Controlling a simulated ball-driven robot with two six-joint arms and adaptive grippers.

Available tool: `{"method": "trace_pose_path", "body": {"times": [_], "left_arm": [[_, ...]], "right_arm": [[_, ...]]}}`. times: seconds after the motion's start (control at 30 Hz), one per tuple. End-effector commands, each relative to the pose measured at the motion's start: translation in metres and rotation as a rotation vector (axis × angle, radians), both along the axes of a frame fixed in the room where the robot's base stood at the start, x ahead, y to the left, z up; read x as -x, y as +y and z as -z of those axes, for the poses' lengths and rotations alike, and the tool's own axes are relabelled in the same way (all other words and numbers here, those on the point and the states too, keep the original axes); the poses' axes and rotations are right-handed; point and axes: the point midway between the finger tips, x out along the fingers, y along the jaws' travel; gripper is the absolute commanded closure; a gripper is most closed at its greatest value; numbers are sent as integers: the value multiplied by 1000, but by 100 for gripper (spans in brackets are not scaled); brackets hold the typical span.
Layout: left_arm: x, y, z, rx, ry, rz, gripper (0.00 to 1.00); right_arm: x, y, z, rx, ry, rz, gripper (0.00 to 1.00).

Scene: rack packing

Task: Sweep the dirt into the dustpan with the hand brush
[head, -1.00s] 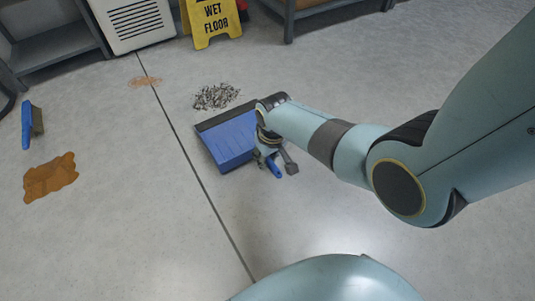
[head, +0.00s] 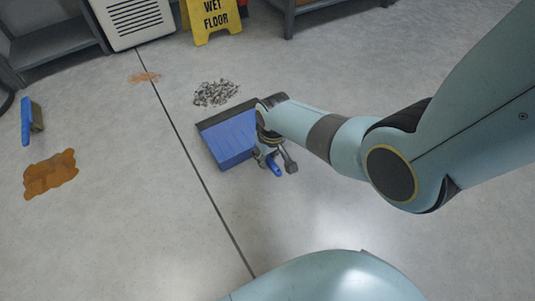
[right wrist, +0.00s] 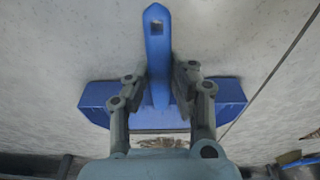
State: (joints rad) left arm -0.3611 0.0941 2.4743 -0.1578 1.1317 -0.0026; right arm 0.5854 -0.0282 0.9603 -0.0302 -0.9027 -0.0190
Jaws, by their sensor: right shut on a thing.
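The blue dustpan (head: 232,140) lies on the floor with its dark front lip toward a grey, crumbly dirt pile (head: 216,94), a small gap apart. My right gripper (head: 272,160) is shut on the dustpan's handle. In the right wrist view its fingers (right wrist: 160,80) stand on both sides of the blue handle (right wrist: 157,45), and the pan (right wrist: 225,97) spreads out behind them. The hand brush (head: 27,122), with a blue handle and dark bristles, lies at the far left of the head view. My left gripper is not in view.
A brown puddle-like stain (head: 50,174) lies below the brush. A small orange patch (head: 145,77) lies near the floor seam. A yellow wet floor sign (head: 213,20), a white vented box (head: 133,20) and grey shelving (head: 62,45) stand at the back. Floor between brush and dustpan is open.

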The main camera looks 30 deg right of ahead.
Motion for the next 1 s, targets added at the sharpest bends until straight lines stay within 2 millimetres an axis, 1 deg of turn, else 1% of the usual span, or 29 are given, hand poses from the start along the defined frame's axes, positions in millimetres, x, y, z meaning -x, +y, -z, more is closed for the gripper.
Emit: {"method": "trace_pose_path", "body": {"times": [0.3,0.33,0.5,0.53,0.83,0.93,1.0], "left_arm": [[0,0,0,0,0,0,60],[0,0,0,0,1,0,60],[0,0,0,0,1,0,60],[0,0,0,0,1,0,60],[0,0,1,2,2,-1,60],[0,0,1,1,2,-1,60],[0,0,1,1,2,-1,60]], "right_arm": [[-1,0,6,0,-1,0,100],[-1,0,6,0,-2,0,76],[0,0,6,0,-1,0,54],[0,0,6,0,-1,0,51],[1,0,5,0,1,0,51],[1,0,0,0,0,0,51],[2,0,-8,0,-2,0,51]]}}
